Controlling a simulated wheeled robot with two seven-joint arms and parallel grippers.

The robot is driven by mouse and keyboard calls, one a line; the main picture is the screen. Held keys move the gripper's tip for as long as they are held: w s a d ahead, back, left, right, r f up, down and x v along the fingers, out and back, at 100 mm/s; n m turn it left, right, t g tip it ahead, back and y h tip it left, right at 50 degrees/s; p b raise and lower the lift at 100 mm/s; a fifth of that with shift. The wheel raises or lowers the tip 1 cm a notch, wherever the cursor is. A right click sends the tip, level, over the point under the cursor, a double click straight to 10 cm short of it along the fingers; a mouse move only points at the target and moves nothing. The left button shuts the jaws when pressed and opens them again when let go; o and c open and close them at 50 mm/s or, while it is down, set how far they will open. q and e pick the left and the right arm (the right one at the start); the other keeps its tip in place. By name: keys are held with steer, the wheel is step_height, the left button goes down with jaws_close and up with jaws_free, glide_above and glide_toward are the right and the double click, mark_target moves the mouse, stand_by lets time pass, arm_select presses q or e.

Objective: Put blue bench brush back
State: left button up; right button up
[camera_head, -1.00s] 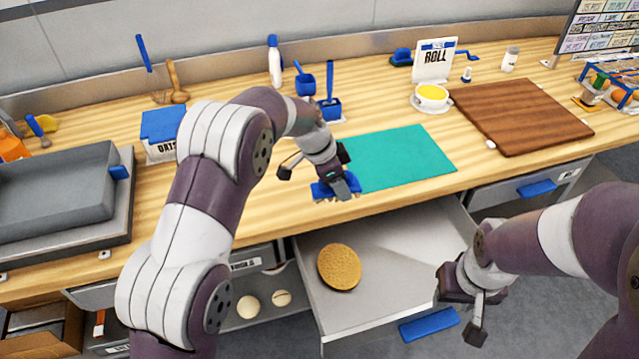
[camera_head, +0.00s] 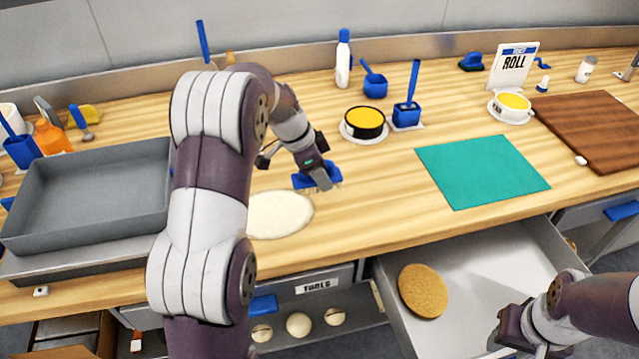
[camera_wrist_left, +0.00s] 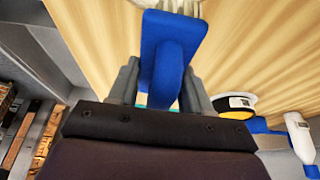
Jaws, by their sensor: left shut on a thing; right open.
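My left gripper (camera_head: 319,181) is shut on the blue bench brush (camera_head: 305,175) and holds it bristles down, over or on the worktop beside a pale round piece of dough (camera_head: 280,214). The brush also shows between the fingers in the left wrist view (camera_wrist_left: 170,55), its pale bristles at the top edge. I cannot tell whether the bristles touch the wood. My right gripper (camera_head: 500,345) is at the lower right by the open drawer, partly cut off by the frame, and is open.
An open drawer (camera_head: 480,275) holds a round brown disc (camera_head: 422,291). A teal mat (camera_head: 482,171) lies on the worktop, with a yellow-topped dark tin (camera_head: 365,122) and blue holder (camera_head: 407,113) behind. A grey tray (camera_head: 90,195) is at left. Bare wood lies between.

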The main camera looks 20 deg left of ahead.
arm_select(q)
steer(key=f, duration=0.3)
steer(key=shift+s+d+f, duration=0.25)
steer(key=shift+w+a+f, duration=0.1)
steer(key=shift+w+f, duration=0.05)
steer(key=shift+f, duration=0.15)
steer(key=o, duration=0.9)
steer(key=shift+o, duration=0.2)
